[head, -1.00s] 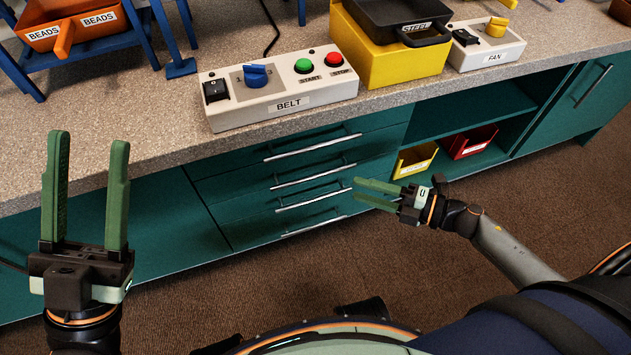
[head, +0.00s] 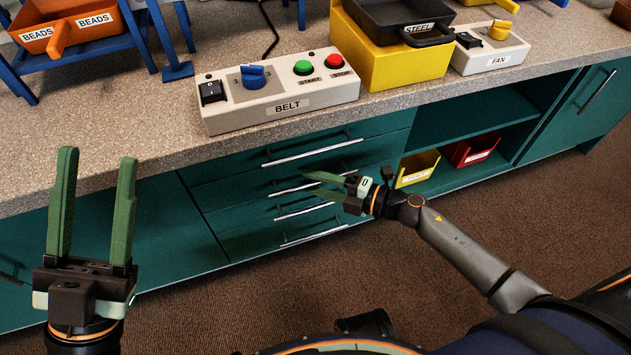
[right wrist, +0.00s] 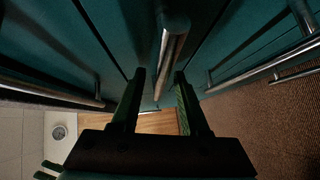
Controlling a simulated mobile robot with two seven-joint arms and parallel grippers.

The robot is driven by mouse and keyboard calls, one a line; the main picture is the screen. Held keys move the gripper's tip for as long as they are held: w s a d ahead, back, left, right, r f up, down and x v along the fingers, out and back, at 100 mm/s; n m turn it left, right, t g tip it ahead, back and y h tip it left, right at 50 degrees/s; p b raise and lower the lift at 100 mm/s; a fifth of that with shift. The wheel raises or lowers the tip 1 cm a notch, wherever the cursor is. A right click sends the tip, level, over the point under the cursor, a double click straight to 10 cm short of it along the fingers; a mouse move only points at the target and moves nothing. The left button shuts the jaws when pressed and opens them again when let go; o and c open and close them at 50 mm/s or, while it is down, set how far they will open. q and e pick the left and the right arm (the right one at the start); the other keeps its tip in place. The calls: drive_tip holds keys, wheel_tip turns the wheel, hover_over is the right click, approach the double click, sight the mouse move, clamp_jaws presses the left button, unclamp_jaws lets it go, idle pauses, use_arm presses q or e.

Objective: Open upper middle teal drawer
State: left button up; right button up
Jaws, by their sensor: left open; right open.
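The teal drawers are stacked under the counter, each with a long silver handle. The upper middle drawer (head: 230,196) is the second from the top and looks shut. Its handle (head: 285,191) is partly hidden by my right gripper (head: 311,184). That gripper is open, its fingers pointing left toward the drawer fronts. In the right wrist view a silver handle (right wrist: 170,50) runs between the open fingertips (right wrist: 160,76); contact cannot be told. My left gripper (head: 97,158) is open and empty, pointing up in front of the cabinet at the left.
The counter (head: 130,140) holds a belt control box (head: 290,105), a yellow block (head: 395,65) with a black steel tray, and a fan box (head: 490,50). Right of the drawers, an open shelf holds yellow (head: 418,168) and red (head: 470,150) bins. Carpet lies below.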

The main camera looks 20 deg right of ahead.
drive_tip(key=shift+c, duration=0.4)
clamp_jaws()
idle(0.9)
